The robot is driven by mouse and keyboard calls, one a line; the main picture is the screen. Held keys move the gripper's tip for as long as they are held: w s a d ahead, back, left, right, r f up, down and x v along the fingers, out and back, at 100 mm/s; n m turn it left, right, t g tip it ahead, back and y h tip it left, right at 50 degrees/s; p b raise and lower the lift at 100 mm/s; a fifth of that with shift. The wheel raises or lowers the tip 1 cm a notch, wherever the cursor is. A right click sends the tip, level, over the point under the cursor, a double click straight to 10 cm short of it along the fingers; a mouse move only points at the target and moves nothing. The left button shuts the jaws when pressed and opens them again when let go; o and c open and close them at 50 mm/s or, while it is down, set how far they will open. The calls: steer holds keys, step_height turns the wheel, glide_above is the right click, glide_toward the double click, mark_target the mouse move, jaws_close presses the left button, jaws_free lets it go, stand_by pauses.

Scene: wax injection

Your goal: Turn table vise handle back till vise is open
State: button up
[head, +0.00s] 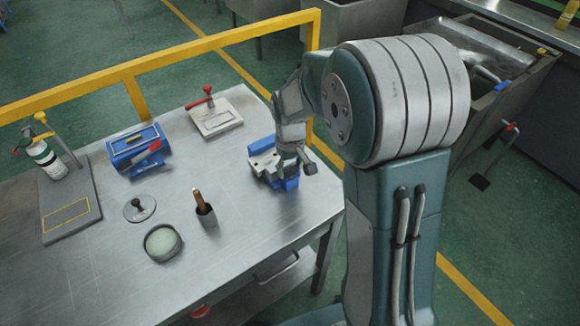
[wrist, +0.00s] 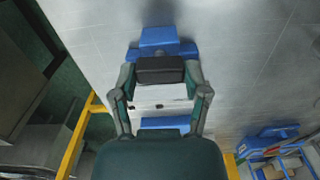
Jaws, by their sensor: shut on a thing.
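The blue table vise (head: 268,165) with pale grey jaws stands near the right edge of the steel table. It also shows in the wrist view, with a blue end (wrist: 160,38) and a pale plate. My gripper (head: 290,160) is down at the vise's right side and covers part of it. In the wrist view my gripper (wrist: 161,72) has its fingertips at the two sides of a dark block on the vise and is shut on it. I cannot make out the handle's shape or how far the jaws are apart.
On the table are a red-handled clamp on a white plate (head: 216,118), a blue device (head: 137,148), a bottle stand (head: 72,208), a pen cup (head: 207,217), a round tin (head: 163,242) and a small disc (head: 140,208). A yellow rail (head: 225,38) runs behind the table.

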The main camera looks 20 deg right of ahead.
mark_target(289, 169)
steer(key=shift+f+n, duration=0.1)
steer(key=shift+n, duration=0.3)
steer(key=o, duration=1.2)
steer(key=shift+c, duration=0.2)
step_height(289, 169, up, 12)
steer(key=shift+a, duration=0.1)
